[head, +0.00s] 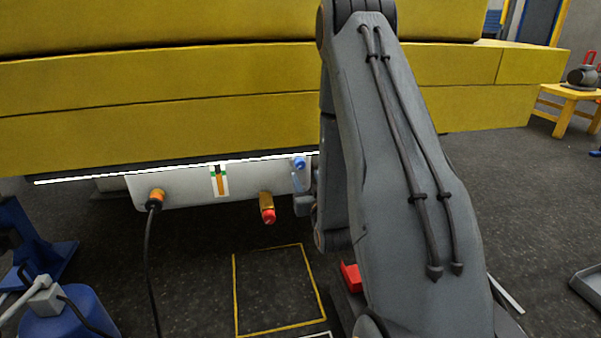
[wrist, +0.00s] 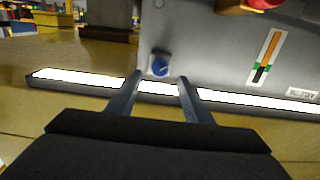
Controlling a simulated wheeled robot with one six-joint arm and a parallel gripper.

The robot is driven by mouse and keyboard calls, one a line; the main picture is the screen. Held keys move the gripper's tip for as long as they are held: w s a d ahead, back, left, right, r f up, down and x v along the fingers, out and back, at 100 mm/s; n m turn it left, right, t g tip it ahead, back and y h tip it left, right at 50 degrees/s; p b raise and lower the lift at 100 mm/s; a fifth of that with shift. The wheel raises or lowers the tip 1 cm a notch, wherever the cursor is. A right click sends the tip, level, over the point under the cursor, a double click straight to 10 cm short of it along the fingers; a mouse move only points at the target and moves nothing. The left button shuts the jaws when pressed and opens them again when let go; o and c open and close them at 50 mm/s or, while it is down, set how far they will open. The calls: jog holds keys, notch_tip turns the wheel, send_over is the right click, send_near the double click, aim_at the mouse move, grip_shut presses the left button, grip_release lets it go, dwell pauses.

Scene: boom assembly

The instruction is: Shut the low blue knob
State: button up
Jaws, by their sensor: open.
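The blue knob (head: 299,163) sits near the right end of a pale grey panel (head: 185,185) under the yellow boom in the head view. In the wrist view the blue knob (wrist: 159,67) is round, with a pale mark on its face. My gripper (wrist: 157,78) is open there, its two fingers apart with the knob between and just beyond their tips. I cannot tell whether the fingers touch the panel. In the head view my arm hides most of the gripper.
The yellow boom (head: 240,85) hangs above the panel, with a bright light strip (wrist: 75,78) along its lower edge. A brass fitting with a red end (head: 268,215) and an orange plug (head: 157,195) with a black cable are left of the knob. A gauge (head: 220,182) sits between them.

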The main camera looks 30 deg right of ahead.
aim_at(301, 166)
jog(key=b+x, duration=0.2)
jog(key=x, duration=0.5)
jog(key=shift+w, duration=0.2)
jog(key=c, duration=1.1)
jog(key=shift+o, duration=0.2)
jog(key=shift+n+p, duration=0.45)
jog(key=shift+n, duration=0.35)
jog(key=o, duration=1.1)
jog(key=shift+c, duration=0.2)
jog(key=shift+s, duration=0.1)
